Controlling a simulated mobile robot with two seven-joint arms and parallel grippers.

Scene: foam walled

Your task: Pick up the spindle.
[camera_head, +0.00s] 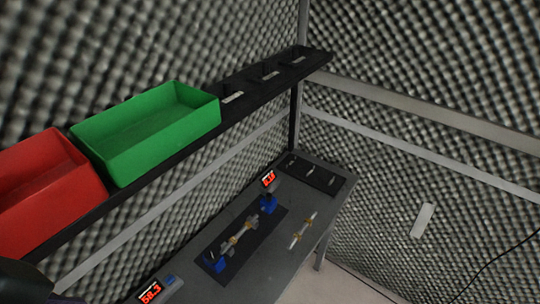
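A slim pale metal spindle with a brassy middle part (303,231) lies on the bare grey table top, right of a black mat. A similar rod-shaped part (241,237) lies along the black mat (221,247), between two blue supports (268,203). I cannot tell from this view which of the two the task means. Both are small and their details are blurred. Neither of my grippers is in view. A dark rounded shape at the bottom left corner may be part of my arm.
A black shelf (205,123) above the table carries a red bin (45,185) and a green bin (150,125). Two red-digit displays (268,179) (151,292) stand on the grey table (260,280). A black tray (315,174) lies at its far end. Foam walls enclose the place.

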